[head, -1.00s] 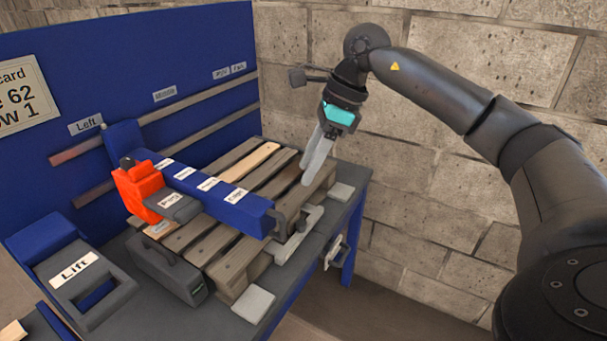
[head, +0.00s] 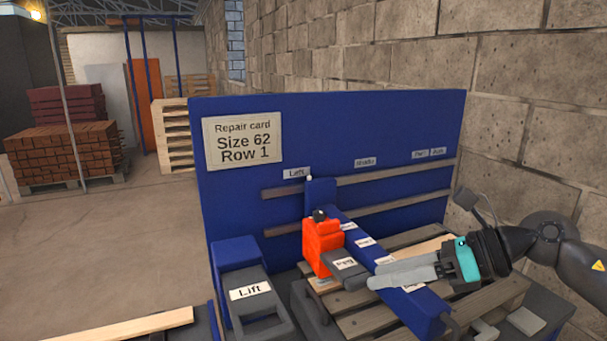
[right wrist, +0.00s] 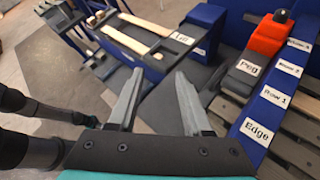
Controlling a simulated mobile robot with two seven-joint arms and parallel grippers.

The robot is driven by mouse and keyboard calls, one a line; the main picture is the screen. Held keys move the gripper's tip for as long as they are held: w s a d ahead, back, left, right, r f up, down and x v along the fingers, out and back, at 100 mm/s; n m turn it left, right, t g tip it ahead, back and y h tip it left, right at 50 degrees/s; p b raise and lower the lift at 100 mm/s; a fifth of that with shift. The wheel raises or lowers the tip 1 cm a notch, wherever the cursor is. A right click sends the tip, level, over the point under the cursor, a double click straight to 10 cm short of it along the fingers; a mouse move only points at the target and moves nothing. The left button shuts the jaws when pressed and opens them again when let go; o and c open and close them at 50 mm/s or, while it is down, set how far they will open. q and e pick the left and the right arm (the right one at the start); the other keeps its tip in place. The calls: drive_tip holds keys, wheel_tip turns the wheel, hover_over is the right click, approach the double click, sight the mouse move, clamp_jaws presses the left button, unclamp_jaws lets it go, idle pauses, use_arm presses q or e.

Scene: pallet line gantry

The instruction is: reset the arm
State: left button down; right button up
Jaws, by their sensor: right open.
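The blue beam arm (head: 428,312) lies over a wooden pallet (head: 365,322), running from a post at the blue back panel toward the front. Labels run along its top; in the right wrist view the beam (right wrist: 262,113) shows "Row 1" and "Edge". An orange block (head: 320,247) with a black knob and a grey part marked "Peg" sits at its left side, and shows in the right wrist view (right wrist: 264,42). My right gripper (head: 369,279) is open and empty, its fingers pointing left across the beam in the head view.
A blue and grey unit marked "Lift" (head: 235,256) stands left of the pallet. A block wall (head: 535,110) rises at the right. Open floor (head: 110,235) lies left.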

drive_tip(key=a+r+m+t+y, duration=0.4)
drive_tip(key=a+r+m+y, duration=0.1)
drive_tip(key=a+m, duration=0.15)
drive_tip(key=w+d+f+m+t+h, duration=0.1)
drive_tip(key=d+f+m+t+h, duration=0.4)
drive_tip(key=m, duration=0.7)
drive_tip(key=w+d+f+m+t+h, duration=0.1)
drive_tip(key=w+d+m+t+h, duration=0.1)
drive_tip(key=m+t+h, duration=0.75)
drive_tip(key=s+d+f+m+g+h, duration=0.35)
drive_tip(key=s+f+m+g, duration=0.25)
drive_tip(key=f+m+g, duration=0.45)
drive_tip(key=s+a+f+m+g+y, duration=0.1)
drive_tip(key=s+f+m+g, duration=0.25)
drive_tip(key=s+f, duration=0.5)
drive_tip(key=s+f+m+g+y, duration=0.15)
drive_tip(key=s+f+g, duration=0.4)
drive_tip(key=s, duration=0.65)
wheel_tip(320, 180, down, 26)
drive_tip(key=s+r+b, duration=0.1)
drive_tip(key=s+b, duration=0.1)
drive_tip(key=b, duration=0.2)
drive_tip(key=s+d+f+g+h+b, duration=0.1)
drive_tip(key=s+d+f+g+b, duration=0.1)
drive_tip(key=s+f, duration=1.3)
wheel_tip(320, 180, down, 3)
drive_tip(key=shift+s+f+b, duration=0.15)
drive_tip(key=shift+s+b, duration=0.05)
drive_tip(key=shift+b, duration=0.4)
